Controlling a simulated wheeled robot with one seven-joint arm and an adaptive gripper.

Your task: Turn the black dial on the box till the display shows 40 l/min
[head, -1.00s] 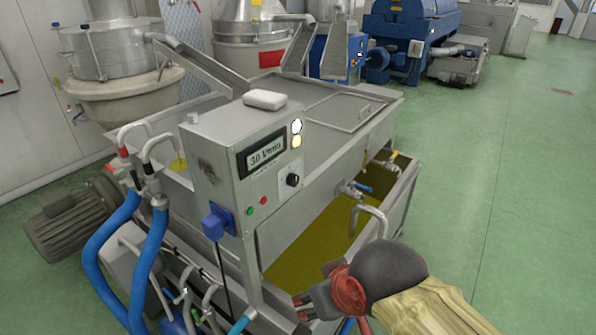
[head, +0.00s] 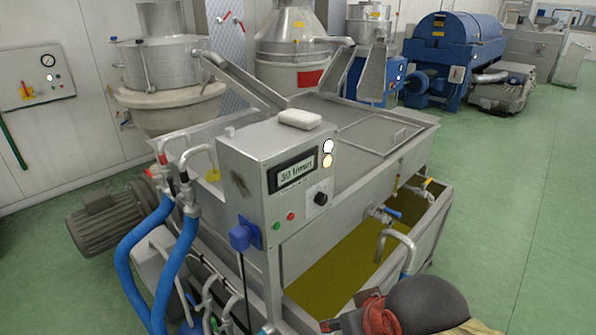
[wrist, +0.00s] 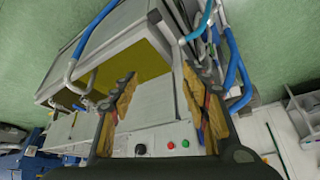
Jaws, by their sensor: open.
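The grey metal box (head: 250,190) stands on the near end of the steel tank. Its display (head: 293,172) reads 30 l/min. The black dial (head: 320,198) sits right of and below the display, with a light pointer mark. In the wrist view the dial (wrist: 140,149) shows low in the picture, beside the red and green buttons. My gripper (head: 335,322) is partly cut off at the lower edge of the head view, lower than the dial and apart from it. In the wrist view my gripper (wrist: 160,78) has its fingers wide apart with nothing between them.
Blue hoses (head: 130,265) stand at the left. A blue-handled tap (head: 385,213) and bent pipe are right of the box. Green floor (head: 500,220) is free at right.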

